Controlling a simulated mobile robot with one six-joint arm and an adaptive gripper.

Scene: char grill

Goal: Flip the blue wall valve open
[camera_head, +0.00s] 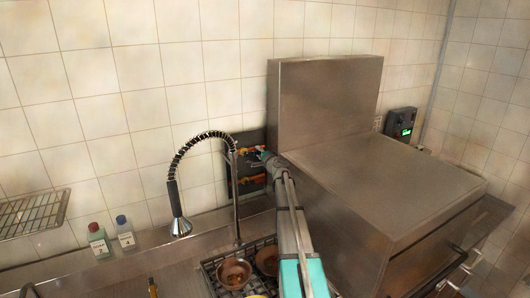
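A dark panel (233,185) is fixed to the tiled wall behind the sink faucet. Orange-yellow valve handles show on it, an upper one (243,151) and a lower one (250,180). I cannot clearly make out a blue valve handle; a small bluish spot shows at the panel's upper right, beside my gripper. My gripper (267,158) is at the panel's right part, close to the upper handle. I cannot tell whether it touches anything. Its fingers are too small and too covered to show whether they are open or shut.
A spring faucet (178,205) rises left of the panel. Copper pans (234,273) sit on a rack below. Two small bottles (98,240) and a wire shelf (32,213) are at left.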

